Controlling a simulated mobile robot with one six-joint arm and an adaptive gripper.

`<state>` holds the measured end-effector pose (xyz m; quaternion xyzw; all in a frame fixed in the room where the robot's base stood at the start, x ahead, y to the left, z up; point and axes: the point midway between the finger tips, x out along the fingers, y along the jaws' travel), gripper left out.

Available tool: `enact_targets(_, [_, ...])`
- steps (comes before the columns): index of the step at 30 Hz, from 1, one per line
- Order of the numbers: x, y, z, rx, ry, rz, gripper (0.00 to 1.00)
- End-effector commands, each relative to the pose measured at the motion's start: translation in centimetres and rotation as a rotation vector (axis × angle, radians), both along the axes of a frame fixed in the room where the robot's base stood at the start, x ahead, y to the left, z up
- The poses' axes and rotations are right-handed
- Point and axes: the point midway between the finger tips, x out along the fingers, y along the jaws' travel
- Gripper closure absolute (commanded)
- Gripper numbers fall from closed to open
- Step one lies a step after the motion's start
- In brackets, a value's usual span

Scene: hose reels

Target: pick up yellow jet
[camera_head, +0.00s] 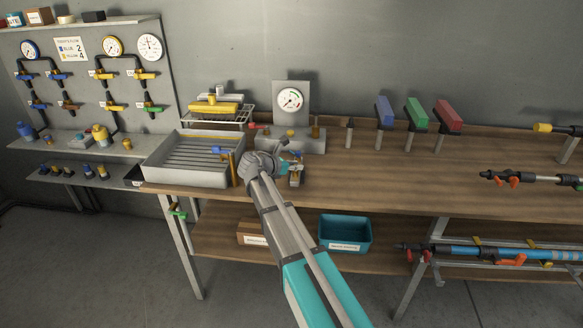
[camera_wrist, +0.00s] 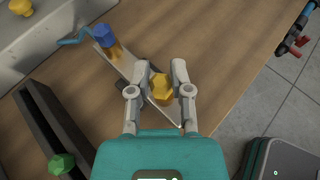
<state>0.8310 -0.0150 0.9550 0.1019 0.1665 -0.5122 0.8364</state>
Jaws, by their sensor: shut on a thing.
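In the wrist view the yellow jet (camera_wrist: 161,87), a small faceted yellow piece, sits between the fingertips of my gripper (camera_wrist: 161,80). My gripper is shut on it, just above or at a narrow metal plate (camera_wrist: 128,66) on the bench. I cannot tell whether the jet touches the plate. A blue-capped brass fitting (camera_wrist: 105,38) with a blue lever stands on the plate beside the jet. In the head view my gripper (camera_head: 276,166) is over the wooden bench, right of the grey tray; the jet is hidden or too small to make out there.
The grey tray (camera_head: 160,179) stands left of my gripper. A gauge stand (camera_head: 290,112) is behind it. Blue, green and red blocks (camera_head: 419,116) stand on posts farther right. A green faceted piece (camera_wrist: 62,164) lies near a dark rail (camera_wrist: 58,125).

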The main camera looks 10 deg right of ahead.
Motion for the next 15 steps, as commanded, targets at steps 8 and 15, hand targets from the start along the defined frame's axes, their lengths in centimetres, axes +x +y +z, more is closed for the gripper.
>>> enact_targets(8, [0.1, 0.0, 0.8, -0.001, -0.001, 0.002, 0.97])
enact_targets(15, [0.1, 0.0, 2.6, -0.001, -0.001, 0.002, 0.97])
